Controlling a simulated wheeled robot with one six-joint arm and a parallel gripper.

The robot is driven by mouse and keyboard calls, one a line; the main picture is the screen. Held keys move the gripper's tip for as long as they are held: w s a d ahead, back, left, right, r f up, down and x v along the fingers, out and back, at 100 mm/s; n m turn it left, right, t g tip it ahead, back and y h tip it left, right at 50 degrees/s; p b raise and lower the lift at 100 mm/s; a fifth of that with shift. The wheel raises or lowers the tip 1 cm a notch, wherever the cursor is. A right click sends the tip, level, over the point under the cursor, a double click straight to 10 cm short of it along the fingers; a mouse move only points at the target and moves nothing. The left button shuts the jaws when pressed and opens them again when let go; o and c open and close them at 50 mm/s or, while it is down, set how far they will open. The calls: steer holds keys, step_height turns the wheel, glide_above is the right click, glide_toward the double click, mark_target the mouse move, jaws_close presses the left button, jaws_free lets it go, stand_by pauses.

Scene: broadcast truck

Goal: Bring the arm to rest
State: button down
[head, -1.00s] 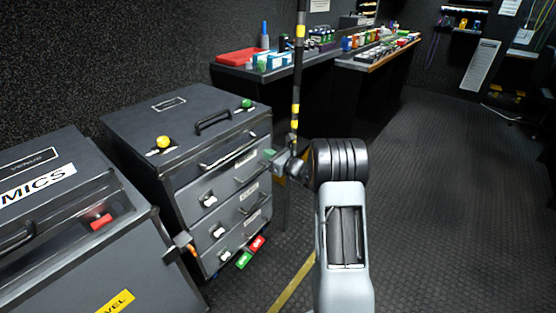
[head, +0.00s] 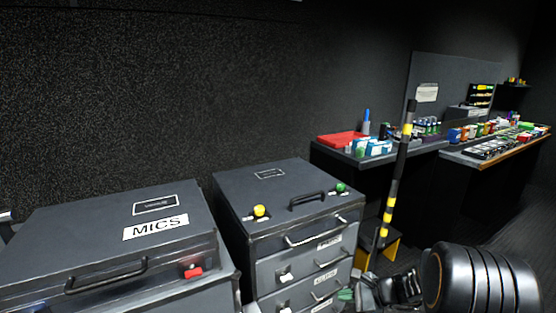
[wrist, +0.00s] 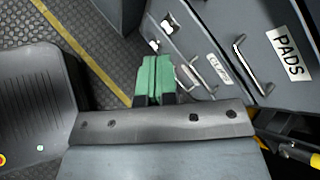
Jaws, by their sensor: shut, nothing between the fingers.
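My gripper (head: 346,295) shows at the bottom of the head view, partly cut off, in front of the drawer case (head: 290,228). In the wrist view its green fingertips (wrist: 154,78) are together, with nothing between them. They point toward floor beside the drawer fronts (wrist: 215,62); I cannot tell the exact gap to the case. My arm's dark, ribbed joint fills the lower right of the head view.
A case labelled MICS (head: 110,235) stands at the left. A black-and-yellow striped pole (head: 396,185) rises behind my gripper. Counters with a red tray (head: 343,139) and many small items run along the back right. Open floor (wrist: 80,20) shows in the wrist view.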

steer(key=s+a+r+n+h+p, duration=0.1)
steer(key=s+r+n+h+p, duration=0.2)
steer(key=r, duration=0.7)
steer(key=s+a+r+n+h+p, duration=0.1)
steer(key=s+r+n+h+p, duration=0.2)
steer(key=s+r+n+p, duration=0.5)
steer(key=s+a+r+n+g+h+p, duration=0.1)
steer(key=s+r+n+h+p, duration=0.2)
steer(key=r, duration=1.1)
steer(key=s+n+p, duration=0.3)
steer(key=p, duration=0.2)
steer(key=shift+s+a+r+h, duration=0.15)
steer(key=shift+a+r+h, duration=0.05)
steer(key=shift+h, duration=0.2)
